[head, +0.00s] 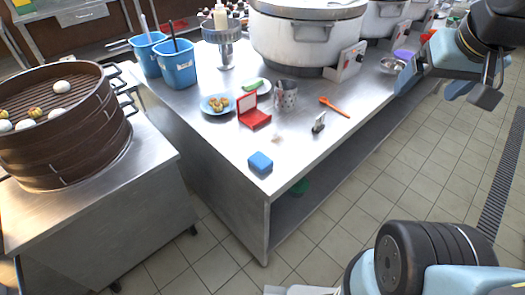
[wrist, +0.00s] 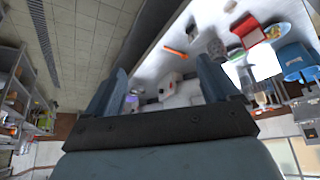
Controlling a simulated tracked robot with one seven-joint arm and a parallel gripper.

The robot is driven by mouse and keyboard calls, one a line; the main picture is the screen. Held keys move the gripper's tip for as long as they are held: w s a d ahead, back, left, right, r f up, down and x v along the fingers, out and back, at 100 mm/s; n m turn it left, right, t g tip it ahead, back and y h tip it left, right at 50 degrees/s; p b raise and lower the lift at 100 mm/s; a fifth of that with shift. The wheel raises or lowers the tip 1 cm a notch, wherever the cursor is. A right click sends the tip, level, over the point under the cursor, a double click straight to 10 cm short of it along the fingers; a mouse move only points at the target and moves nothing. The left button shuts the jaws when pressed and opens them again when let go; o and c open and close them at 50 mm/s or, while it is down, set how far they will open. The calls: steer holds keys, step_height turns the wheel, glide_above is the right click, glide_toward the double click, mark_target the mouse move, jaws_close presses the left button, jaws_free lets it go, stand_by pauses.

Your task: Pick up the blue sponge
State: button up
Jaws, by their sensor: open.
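The blue sponge (head: 260,162) lies flat on the steel worktop (head: 218,134), close to its near front corner, in the head view. Nothing covers it there. I cannot make it out in the wrist view. My gripper (head: 467,95) is at the upper right of the head view, out over the floor, well to the right of the sponge and apart from it. In the wrist view the two fingers of my gripper (wrist: 165,85) stand wide apart with nothing held between them.
Near the sponge are a red box (head: 254,118), a patterned cup (head: 285,96), an orange spoon (head: 335,106) and a small dark-and-white item (head: 318,122). Blue bins (head: 178,66) and a large stockpot (head: 308,40) stand behind. A bamboo steamer (head: 62,130) is left. The floor at right is clear.

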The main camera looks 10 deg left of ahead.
steer(key=shift+o, duration=1.1)
steer(key=shift+w+a+n, duration=0.2)
steer(key=shift+w+n, duration=0.05)
steer(key=shift+n, duration=0.05)
steer(key=n+g, duration=0.6)
steer(key=n, duration=2.1)
glide_above(260, 159)
step_height(260, 159, down, 21)
steer(key=f, duration=0.7)
steer(key=shift+s+d+f, duration=0.1)
steer(key=shift+d+f, duration=0.1)
steer(key=shift+d, duration=0.15)
steer(key=shift+a+f, duration=0.15)
steer(key=shift+f, duration=1.2)
steer(key=shift+a+f, duration=0.15)
steer(key=shift+f, duration=1.15)
